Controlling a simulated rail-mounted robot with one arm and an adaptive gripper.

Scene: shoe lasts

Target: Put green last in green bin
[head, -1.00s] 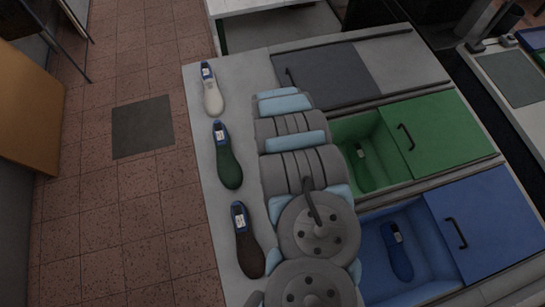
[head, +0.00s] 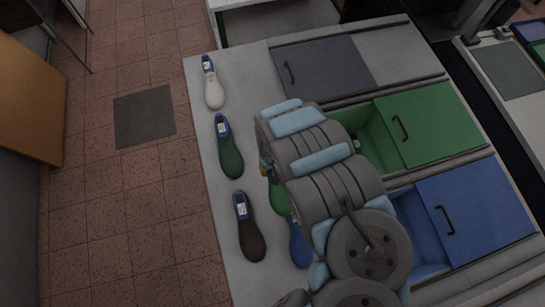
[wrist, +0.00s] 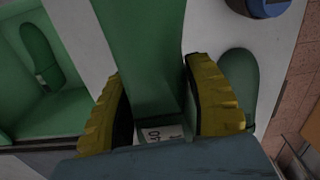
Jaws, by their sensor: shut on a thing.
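My gripper (wrist: 157,70) is shut on a green last (wrist: 150,35), its yellow fingers on both sides and a white label low between them. In the head view the held green last (head: 279,198) shows partly beside my arm, over the table. The green bin (head: 376,142) is open, with a handled green lid to its right; my arm hides part of it. In the wrist view the green bin (wrist: 82,105) is at the left, with another green last (wrist: 38,48) inside. A second green last (head: 229,155) lies on the table's left side.
A white last (head: 213,90) and a dark last (head: 250,232) lie along the table's left edge. A blue last (head: 299,246) lies partly hidden beside my arm. The blue bin (head: 420,228) is at the lower right. A grey lid (head: 325,72) lies at the back.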

